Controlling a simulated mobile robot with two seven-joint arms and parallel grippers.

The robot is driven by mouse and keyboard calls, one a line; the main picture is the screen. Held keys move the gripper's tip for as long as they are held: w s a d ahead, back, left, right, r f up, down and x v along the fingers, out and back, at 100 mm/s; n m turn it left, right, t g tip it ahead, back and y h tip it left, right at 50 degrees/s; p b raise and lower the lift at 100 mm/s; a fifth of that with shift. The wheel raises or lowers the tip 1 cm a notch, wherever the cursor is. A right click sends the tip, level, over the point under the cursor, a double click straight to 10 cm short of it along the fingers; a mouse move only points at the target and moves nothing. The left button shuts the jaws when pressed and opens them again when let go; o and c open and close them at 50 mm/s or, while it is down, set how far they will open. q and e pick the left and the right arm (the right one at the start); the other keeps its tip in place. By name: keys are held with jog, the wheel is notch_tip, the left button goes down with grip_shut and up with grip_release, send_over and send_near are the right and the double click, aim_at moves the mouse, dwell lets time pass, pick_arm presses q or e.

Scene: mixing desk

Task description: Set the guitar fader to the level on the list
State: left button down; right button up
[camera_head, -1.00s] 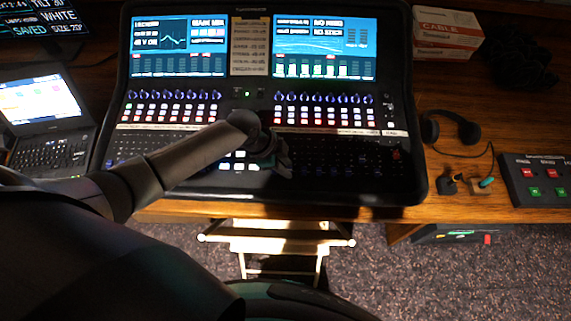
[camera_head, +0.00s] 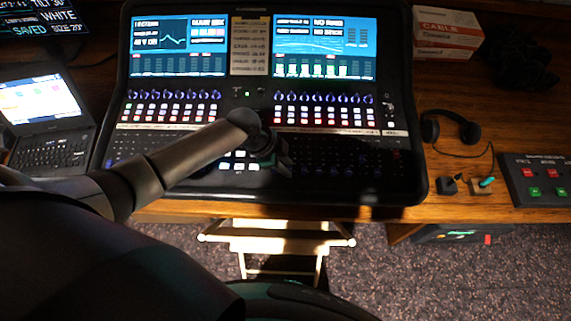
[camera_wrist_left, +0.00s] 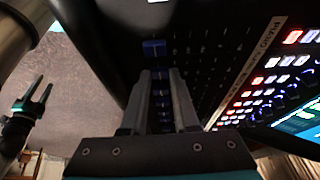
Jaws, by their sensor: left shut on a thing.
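The mixing desk (camera_head: 110,140) stands on the table, with dark rows of faders along its near side. The list (camera_head: 249,46) is a pale paper strip between the two screens; its lines are too small to read surely. My left gripper (camera_head: 283,163) is down at the fader rows, right of the desk's middle. In the left wrist view my left gripper (camera_wrist_left: 161,80) is shut on a fader cap, mostly hidden between the fingers. A blue fader cap (camera_wrist_left: 154,48) shows just beyond the fingertips. Which fader is the guitar one cannot be told. My right gripper (camera_wrist_left: 32,100) hangs open and empty off the desk.
A laptop (camera_head: 50,115) stands left of the desk. Headphones (camera_head: 450,127), small plugs (camera_head: 482,186) and a button box (camera_head: 540,180) lie to the right. A cable box (camera_head: 447,35) is at the back. A stool (camera_head: 278,237) stands in front of the table.

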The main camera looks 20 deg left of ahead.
aim_at(291, 158)
pick_arm(q)
jog(key=w+b, duration=0.1)
jog(key=w+a, duration=0.1)
jog(key=w, duration=0.1)
jog(key=shift+w+r+b, duration=0.1)
jog(key=shift+w+b, duration=0.1)
jog(key=shift+b, duration=0.2)
jog(key=c, duration=0.6)
grip_release()
jog(key=shift+r, duration=0.1)
jog(key=shift+c, duration=0.2)
jog(key=p+v, duration=0.1)
jog(key=v, duration=1.4)
